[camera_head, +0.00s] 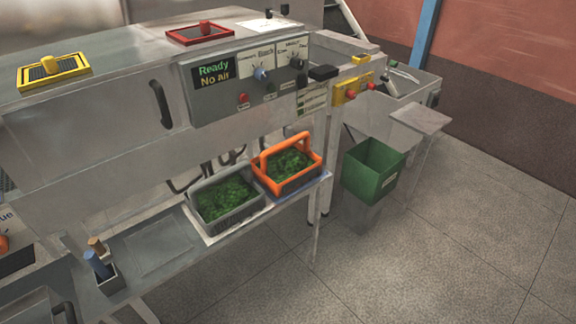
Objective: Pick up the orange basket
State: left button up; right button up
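The orange basket (318,172) stands upright on the right end of the machine's low shelf. It is filled with green leafy material, and its orange handle arches over the top. A grey basket (241,215) with similar green contents stands close to its left on the same shelf. Neither of my grippers shows in the head view.
The shelf (160,250) runs below the machine's grey body (90,130), which rises behind the baskets. A green bin (374,184) stands right of the orange basket. A small holder (110,283) with upright handles sits at the shelf's left. Open floor (430,270) lies at the lower right.

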aim_at(286, 167)
jog(key=i+l+u, duration=0.1)
jog(key=u, duration=0.8)
jog(key=i+l+u, duration=0.1)
jog(key=l+u, duration=0.25)
jog(key=l, duration=0.2)
jog(key=l+u, duration=0.4)
jog(key=l, duration=0.15)
jog(key=l+u, duration=0.2)
jog(key=l, duration=0.9)
jog(key=k, duration=0.1)
